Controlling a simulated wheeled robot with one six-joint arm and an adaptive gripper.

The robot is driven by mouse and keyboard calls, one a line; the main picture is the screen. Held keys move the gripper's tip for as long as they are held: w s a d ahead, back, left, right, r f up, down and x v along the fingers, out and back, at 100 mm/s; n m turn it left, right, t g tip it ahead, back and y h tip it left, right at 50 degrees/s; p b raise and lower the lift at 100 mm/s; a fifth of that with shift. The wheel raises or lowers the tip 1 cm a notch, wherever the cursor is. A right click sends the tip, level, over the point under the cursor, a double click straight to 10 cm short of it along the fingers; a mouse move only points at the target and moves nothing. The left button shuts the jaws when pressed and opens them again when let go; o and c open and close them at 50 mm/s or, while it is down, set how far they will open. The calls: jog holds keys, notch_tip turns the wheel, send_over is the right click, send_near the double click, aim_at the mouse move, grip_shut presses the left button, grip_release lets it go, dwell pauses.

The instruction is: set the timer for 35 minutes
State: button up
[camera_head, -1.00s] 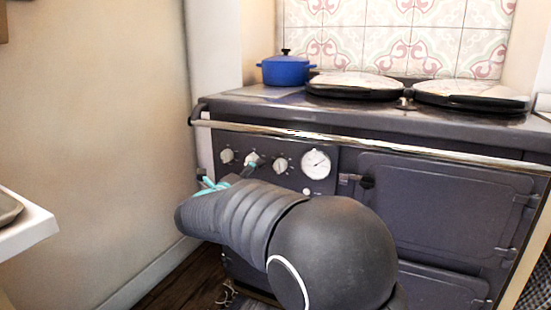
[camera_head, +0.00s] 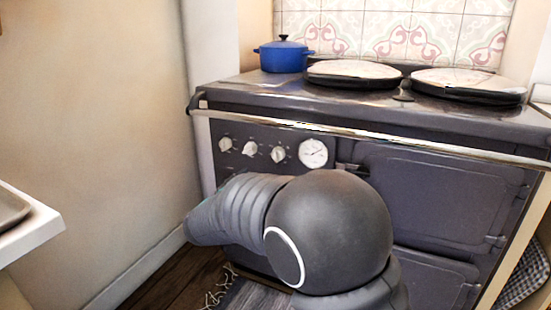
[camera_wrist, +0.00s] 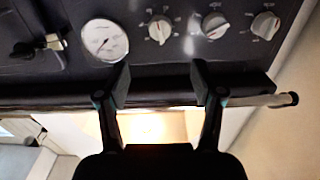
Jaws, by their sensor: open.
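The wrist view shows the panel turned over, with the gauge (camera_wrist: 105,40) at left, then the right knob (camera_wrist: 160,28), middle knob (camera_wrist: 214,25) and left knob (camera_wrist: 265,25). Their markings are too small to read, and I cannot tell which is the timer. My gripper (camera_wrist: 160,82) is open and empty, apart from the knobs. My arm hides it in the head view.
A chrome rail (camera_head: 350,134) runs across the cooker front above the knobs. A blue pot (camera_head: 283,56) and two round hob lids (camera_head: 353,72) are on top. A white counter (camera_head: 38,232) juts in at left. A rug (camera_head: 250,295) lies on the floor.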

aim_at(275, 158)
jog(key=x, duration=1.4)
jog(key=shift+s, duration=0.1)
jog(key=c, duration=1.1)
jog(key=shift+m, duration=0.5)
jog(key=shift+c, duration=0.2)
jog(key=o, duration=1.1)
jog(key=shift+o, duration=0.2)
